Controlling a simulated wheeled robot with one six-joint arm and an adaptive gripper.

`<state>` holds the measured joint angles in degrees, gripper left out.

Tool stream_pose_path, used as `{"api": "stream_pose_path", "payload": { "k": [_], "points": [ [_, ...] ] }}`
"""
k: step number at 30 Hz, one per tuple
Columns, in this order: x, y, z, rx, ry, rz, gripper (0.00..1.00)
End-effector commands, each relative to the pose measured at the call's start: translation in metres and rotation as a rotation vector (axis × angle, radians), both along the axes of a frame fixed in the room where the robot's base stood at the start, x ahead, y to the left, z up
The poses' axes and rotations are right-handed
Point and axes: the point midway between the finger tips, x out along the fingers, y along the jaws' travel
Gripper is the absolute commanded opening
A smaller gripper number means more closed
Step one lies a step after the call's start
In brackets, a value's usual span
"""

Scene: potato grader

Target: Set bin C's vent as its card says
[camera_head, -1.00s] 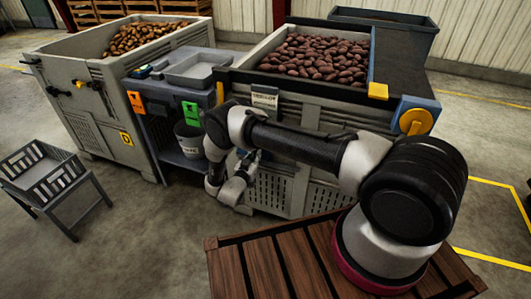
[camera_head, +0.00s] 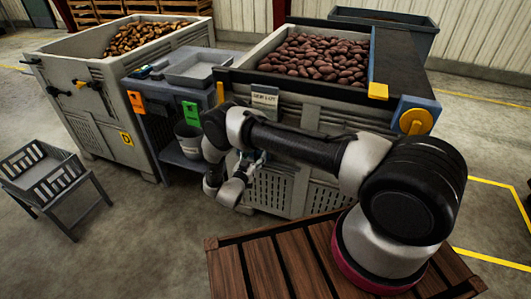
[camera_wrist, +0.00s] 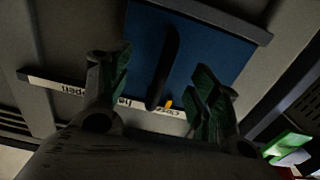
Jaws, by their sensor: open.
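In the wrist view a blue vent plate (camera_wrist: 215,45) sits on a grey bin wall, with a dark upright handle (camera_wrist: 168,65) on it. A white label strip (camera_wrist: 50,83) beside it reads upside down "open", "half" and a partly hidden third word. A small yellow pointer (camera_wrist: 169,103) is by that third word. My gripper (camera_wrist: 162,75) is open, one finger on each side of the handle; contact is unclear. In the head view it is at the front of the bin of red potatoes (camera_head: 320,118), largely hidden by my arm. A card (camera_head: 265,97) on that bin seems to read "NEW LOT".
A bin marked D (camera_head: 105,115) with yellowish potatoes stands left. Between the bins is a grey stand (camera_head: 165,115) with orange and green tags and a bucket (camera_head: 188,140). An empty slatted crate (camera_head: 75,205) stands front left. Open floor lies between crate and bins.

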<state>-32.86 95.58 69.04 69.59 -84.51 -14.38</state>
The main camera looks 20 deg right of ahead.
Motion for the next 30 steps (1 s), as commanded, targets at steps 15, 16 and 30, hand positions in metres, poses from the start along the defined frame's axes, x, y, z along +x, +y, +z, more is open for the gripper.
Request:
{"api": "stream_pose_path", "payload": {
  "k": [15,16,30],
  "points": [
    [-0.055,0.041,0.000,-0.001,0.001,0.003,0.62],
    [-0.058,0.043,0.000,-0.001,0.001,0.003,0.62],
    [-0.096,0.071,0.000,-0.001,0.000,0.004,0.62]
  ]
}}
